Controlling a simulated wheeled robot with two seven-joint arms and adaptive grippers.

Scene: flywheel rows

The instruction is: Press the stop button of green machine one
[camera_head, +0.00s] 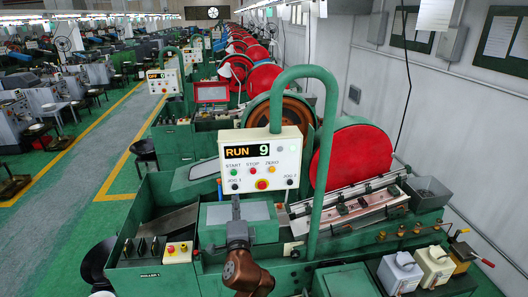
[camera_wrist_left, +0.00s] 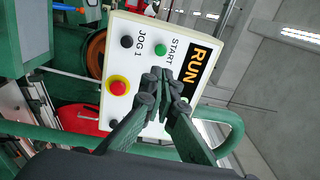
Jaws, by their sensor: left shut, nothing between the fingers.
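The green machine's white control panel (camera_head: 288,157) shows RUN and 9 on its display. Its red stop button (camera_head: 252,171) sits between the green start button (camera_head: 233,172) and the yellow zero button (camera_head: 271,170). A red mushroom button (camera_head: 261,184) on yellow is below. My left gripper (camera_head: 236,198) is shut and empty, in front of the panel's lower left part. In the left wrist view the panel (camera_wrist_left: 193,91) appears turned sideways, and the shut fingertips (camera_wrist_left: 161,76) cover the stop button's place; contact cannot be told. My right gripper is out of view.
A green tube frame (camera_head: 329,140) arches around the panel's right side. A small box (camera_head: 178,252) with a red button stands low on the left. Red flywheels (camera_head: 350,157) are behind right. A yellow-lined aisle (camera_head: 90,150) is free at left.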

